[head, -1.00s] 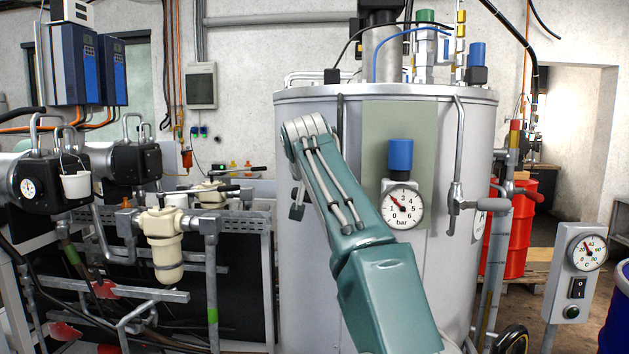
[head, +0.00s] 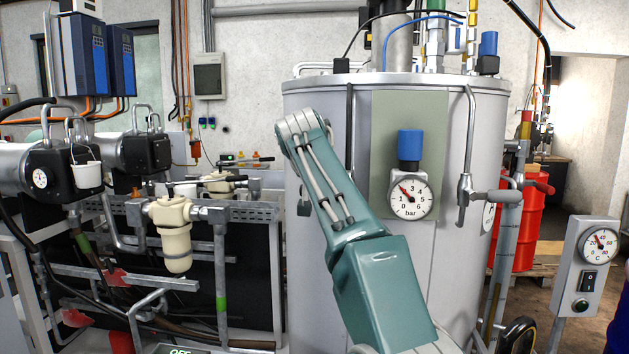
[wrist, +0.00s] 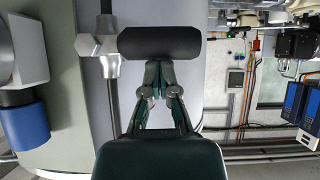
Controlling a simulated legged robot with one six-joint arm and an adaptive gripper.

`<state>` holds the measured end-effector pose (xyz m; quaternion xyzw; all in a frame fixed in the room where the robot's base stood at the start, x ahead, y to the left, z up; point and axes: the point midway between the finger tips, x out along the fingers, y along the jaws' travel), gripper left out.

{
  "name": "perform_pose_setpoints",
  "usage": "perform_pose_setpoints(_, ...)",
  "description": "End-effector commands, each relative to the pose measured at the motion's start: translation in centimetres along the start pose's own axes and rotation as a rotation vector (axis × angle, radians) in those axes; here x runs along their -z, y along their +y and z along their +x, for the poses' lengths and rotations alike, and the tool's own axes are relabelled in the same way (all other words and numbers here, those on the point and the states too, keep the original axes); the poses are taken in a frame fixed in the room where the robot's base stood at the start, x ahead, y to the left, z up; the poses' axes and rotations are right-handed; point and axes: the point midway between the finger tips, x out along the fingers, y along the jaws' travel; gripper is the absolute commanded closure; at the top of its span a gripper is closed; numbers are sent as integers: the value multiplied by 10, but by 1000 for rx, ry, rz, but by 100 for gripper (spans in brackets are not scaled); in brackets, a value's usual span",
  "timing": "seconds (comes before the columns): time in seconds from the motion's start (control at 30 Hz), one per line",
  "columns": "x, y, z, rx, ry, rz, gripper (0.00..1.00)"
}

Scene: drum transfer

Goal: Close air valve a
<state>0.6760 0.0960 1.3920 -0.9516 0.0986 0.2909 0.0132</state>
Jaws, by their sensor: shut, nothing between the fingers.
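In the wrist view, a metal valve body (wrist: 98,45) sits on a vertical grey pipe against the tank. Its thick black handle (wrist: 160,42) reaches sideways, just beyond my gripper. No label shows, so I cannot tell whether this is air valve a. My gripper (wrist: 159,92) is shut and empty, its fingertips close to the handle; I cannot tell if they touch. In the head view, my arm hides the gripper and most of this valve. The pipe (head: 350,120) shows above the arm. Another lever valve (head: 466,190) with a grey handle is on the tank's right-hand pipe.
The large grey tank (head: 470,260) stands close in front. A pressure gauge (head: 410,198) with a blue knob (head: 410,146) is right of my arm, on a pale green panel. Pumps and a pipe frame (head: 245,213) crowd the left. A gauge box (head: 592,265) stands at the right.

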Motion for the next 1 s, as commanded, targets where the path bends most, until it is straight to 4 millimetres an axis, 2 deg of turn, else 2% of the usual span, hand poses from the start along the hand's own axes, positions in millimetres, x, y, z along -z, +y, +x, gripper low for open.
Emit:
perform_pose_setpoints(0.17, 0, -1, -24, 3, 2, 0, 100)
perform_pose_setpoints(0.4, 0, -2, -74, 2, 1, -1, 100)
perform_pose_setpoints(0.6, 0, -2, -106, 2, 0, -1, 100)
perform_pose_setpoints(0.83, -3, 2, -118, 1, -9, -7, 100)
perform_pose_setpoints(1.0, -22, 22, -123, 8, -51, -39, 100)
